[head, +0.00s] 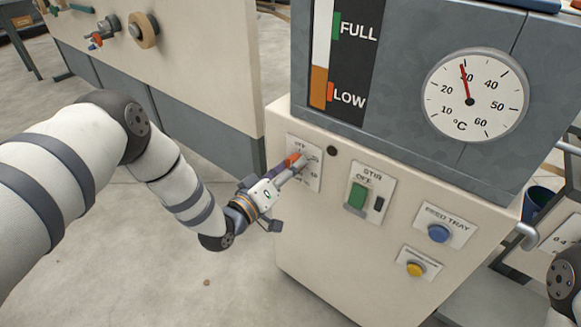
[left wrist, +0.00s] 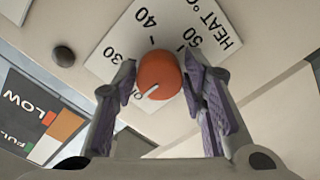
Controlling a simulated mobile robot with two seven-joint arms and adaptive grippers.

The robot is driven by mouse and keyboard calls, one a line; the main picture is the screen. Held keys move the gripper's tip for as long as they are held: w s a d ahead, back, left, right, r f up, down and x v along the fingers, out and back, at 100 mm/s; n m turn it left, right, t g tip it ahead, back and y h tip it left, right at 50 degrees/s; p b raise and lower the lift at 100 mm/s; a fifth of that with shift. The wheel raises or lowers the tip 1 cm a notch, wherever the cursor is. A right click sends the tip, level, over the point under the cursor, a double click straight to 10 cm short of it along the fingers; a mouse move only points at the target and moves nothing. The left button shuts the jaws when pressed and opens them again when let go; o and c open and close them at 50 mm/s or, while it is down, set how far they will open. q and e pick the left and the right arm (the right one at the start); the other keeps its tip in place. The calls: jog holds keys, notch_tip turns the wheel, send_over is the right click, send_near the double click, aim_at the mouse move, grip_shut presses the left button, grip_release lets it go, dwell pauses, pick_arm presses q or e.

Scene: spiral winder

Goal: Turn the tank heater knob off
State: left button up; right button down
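The tank heater knob (left wrist: 158,76) is orange and sits on a white dial plate (left wrist: 112,48) marked HEAT °C, 50, 40 and 30, with another label partly hidden at the lower left. Its white pointer line slants to the lower left, toward that hidden label. My left gripper (left wrist: 159,85) has its two purple-padded fingers on either side of the knob, close against it, and looks shut on it. In the head view my left gripper (head: 287,172) reaches the plate (head: 305,146) on the machine's front, covering part of it. My right gripper is out of view.
Right of the heater plate are a green STIR switch (head: 357,197), a blue feed tray button (head: 438,233) and a yellow button (head: 415,269). Above are a level gauge (head: 319,80) and a thermometer (head: 477,95) reading about 30. A cream cabinet (head: 200,60) stands at the left.

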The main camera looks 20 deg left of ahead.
pick_arm(q)
jog(key=shift+o, duration=0.6)
jog(key=v, duration=1.2)
jog(key=shift+r, duration=0.1)
jog(key=s+d+f+m+g+y+p, duration=0.1)
jog(key=s+d+f+g+p, duration=0.1)
jog(key=s+f+g, duration=0.4)
jog(key=s+d+f+m+g+y+p, duration=0.1)
jog(key=s+d+f+g, duration=0.2)
jog(key=s, duration=0.6)
jog(key=s+a+m+g+y+p, duration=0.1)
jog(key=s+g, duration=0.4)
jog(key=s, duration=0.8)
jog(key=s+a+r+m+g+y+p, duration=0.1)
jog(key=s+a+g, duration=0.4)
jog(key=s, duration=0.8)
jog(key=shift+s+a+m+y+p, duration=0.2)
jog(key=shift+m+y+p, duration=0.25)
jog(key=shift+y, duration=0.65)
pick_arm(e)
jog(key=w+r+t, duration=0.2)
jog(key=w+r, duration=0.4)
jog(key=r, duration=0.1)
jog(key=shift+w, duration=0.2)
